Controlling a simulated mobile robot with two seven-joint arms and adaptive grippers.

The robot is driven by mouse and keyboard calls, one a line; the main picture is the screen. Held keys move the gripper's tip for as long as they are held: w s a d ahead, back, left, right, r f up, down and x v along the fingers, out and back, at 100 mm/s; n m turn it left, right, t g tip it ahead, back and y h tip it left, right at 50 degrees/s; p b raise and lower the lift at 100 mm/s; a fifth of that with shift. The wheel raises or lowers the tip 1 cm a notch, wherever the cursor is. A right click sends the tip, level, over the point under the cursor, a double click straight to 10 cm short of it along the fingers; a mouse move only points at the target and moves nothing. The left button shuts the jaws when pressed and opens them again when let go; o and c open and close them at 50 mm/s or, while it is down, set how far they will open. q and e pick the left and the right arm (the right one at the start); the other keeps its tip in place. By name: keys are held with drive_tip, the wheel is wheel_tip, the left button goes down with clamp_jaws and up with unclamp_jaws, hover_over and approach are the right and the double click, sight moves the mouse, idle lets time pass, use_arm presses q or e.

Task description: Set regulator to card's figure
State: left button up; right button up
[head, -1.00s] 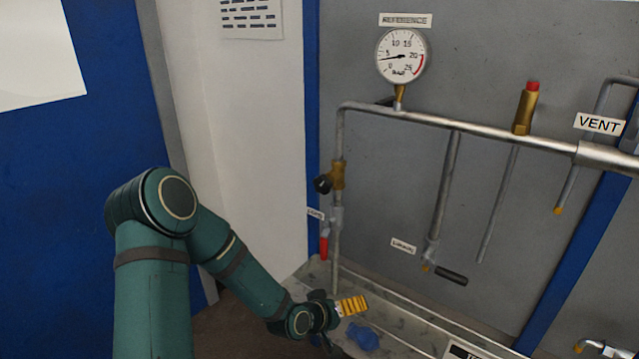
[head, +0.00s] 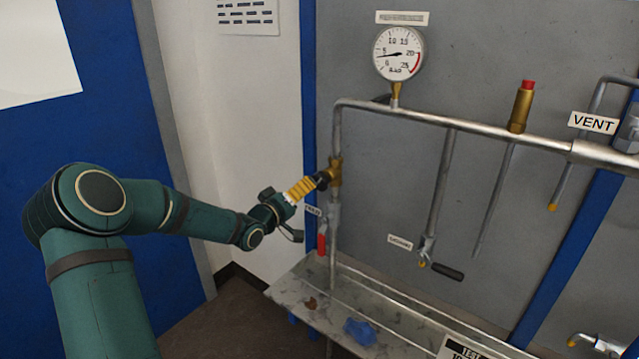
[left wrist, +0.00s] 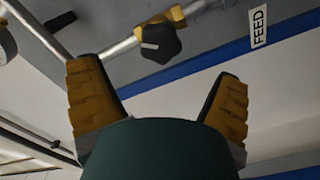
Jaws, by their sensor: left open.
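The regulator (head: 336,172) is a brass body on the vertical pipe, with a black knob (head: 323,180) facing left. In the left wrist view the black lobed knob (left wrist: 160,43) lies beyond the fingertips, between their lines. My left gripper (head: 308,185) has yellow ribbed fingers close to the knob; in the left wrist view it is open and empty (left wrist: 158,80). Whether a finger touches the knob is unclear. The reference gauge (head: 398,53) has its needle just below 5. A placard (head: 466,349) reading "TEST" is cut off at the bottom edge; its figure is unclear.
A red-handled valve (head: 322,241) hangs below the regulator beside the FEED label (left wrist: 258,27). A black-handled valve (head: 440,268) is further right. A blue cloth-like item (head: 360,332) lies on the metal shelf (head: 320,292). A brass red-capped fitting (head: 521,107) stands on the horizontal pipe.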

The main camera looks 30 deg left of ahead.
sight(320, 182)
use_arm(q)
drive_tip(key=w, duration=0.8)
drive_tip(key=shift+d, duration=0.35)
drive_tip(key=c, duration=1.2)
